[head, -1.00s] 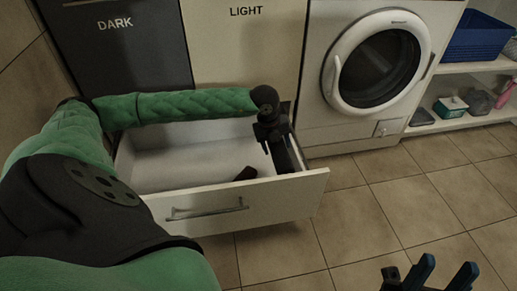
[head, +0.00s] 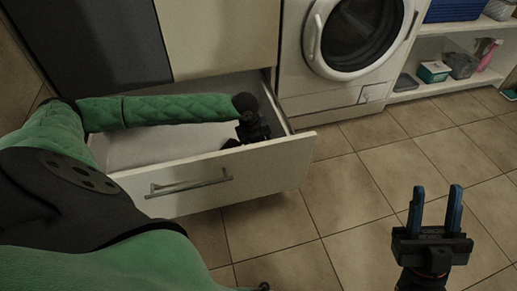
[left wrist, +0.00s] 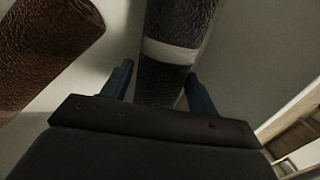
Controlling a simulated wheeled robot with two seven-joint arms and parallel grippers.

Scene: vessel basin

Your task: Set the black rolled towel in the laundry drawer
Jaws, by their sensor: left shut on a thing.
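The laundry drawer (head: 240,170) is pulled open below the cabinet front. My left arm reaches over it, and my left gripper (left wrist: 160,78) is down inside it near the right end. In the left wrist view the black rolled towel (left wrist: 165,85), dark with a pale band, lies between the two fingers, and the gripper is shut on it. In the head view the towel is mostly hidden by my gripper and the drawer front. My right gripper (head: 436,205) is open and empty over the floor tiles at the right.
A brown rolled towel (left wrist: 40,50) lies left of the black one against a pale surface in the left wrist view. A washing machine (head: 345,80) stands right of the drawer. A shelf (head: 455,85) at far right holds a green box and bottles. The floor between is clear.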

